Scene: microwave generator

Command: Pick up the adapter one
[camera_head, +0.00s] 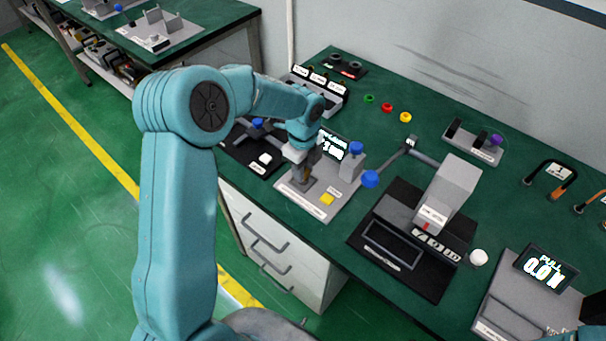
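My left arm reaches in over the green workbench. Its gripper (306,176) points down at a grey test fixture (322,205) with a lit display, blue knobs and a yellow button. The fingers are small and partly hidden by the wrist, so I cannot tell whether they are open or hold anything. No part can be clearly identified as adapter one. A small grey block (302,187) on the fixture is right at the fingertips; whether they touch it is unclear. My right gripper is not in view.
Right of the fixture stands a black-based press (400,245) with a blue-ended lever. Farther right are a display unit (545,268) and a holder with a purple knob (474,143). Green, red and yellow rings (387,107) lie behind. Bare bench surrounds them.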

